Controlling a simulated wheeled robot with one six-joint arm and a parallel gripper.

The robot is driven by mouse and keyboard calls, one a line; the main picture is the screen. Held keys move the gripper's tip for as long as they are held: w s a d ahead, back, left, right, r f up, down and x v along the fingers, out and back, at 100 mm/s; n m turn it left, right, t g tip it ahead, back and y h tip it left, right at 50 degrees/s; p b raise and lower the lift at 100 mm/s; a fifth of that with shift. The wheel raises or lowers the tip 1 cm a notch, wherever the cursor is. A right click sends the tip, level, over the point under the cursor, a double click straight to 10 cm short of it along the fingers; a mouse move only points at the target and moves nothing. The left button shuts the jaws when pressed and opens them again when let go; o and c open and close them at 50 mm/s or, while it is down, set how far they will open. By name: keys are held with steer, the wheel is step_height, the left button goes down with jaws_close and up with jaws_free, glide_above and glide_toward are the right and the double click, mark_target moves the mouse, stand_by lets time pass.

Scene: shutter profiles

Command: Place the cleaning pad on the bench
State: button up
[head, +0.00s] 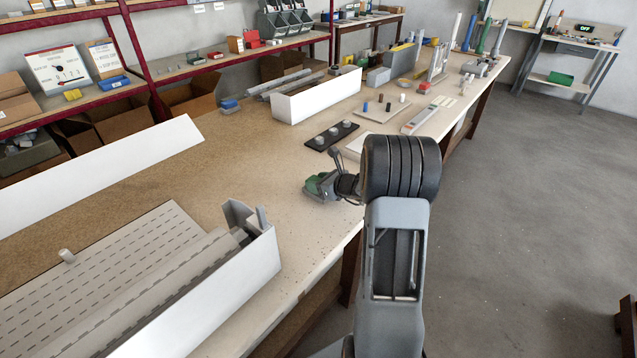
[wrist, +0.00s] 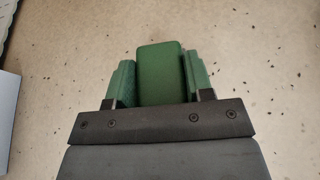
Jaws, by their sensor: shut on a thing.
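The cleaning pad is a green block that shows in the wrist view (wrist: 160,72), between the two green-faced fingers of my gripper (wrist: 160,85). The jaws are shut on it. In the head view my gripper (head: 322,187) is low over the bench (head: 225,160), near its right-hand edge, and the pad is hard to tell apart from the green fingers. The speckled bench top fills the background of the wrist view. I cannot tell whether the pad touches the bench top or hangs just above it.
A shutter assembly with a white side panel (head: 215,300) lies in the near left. A black strip with knobs (head: 331,136) and a white box (head: 318,97) stand beyond my gripper. A long white panel (head: 100,175) lies at the left. Bare bench lies left of my gripper.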

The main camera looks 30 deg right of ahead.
steer(key=shift+f, duration=0.15)
steer(key=o, duration=0.9)
steer(key=shift+o, duration=0.2)
steer(key=shift+r, duration=0.35)
steer(key=v, duration=1.2)
steer(key=shift+f, duration=0.2)
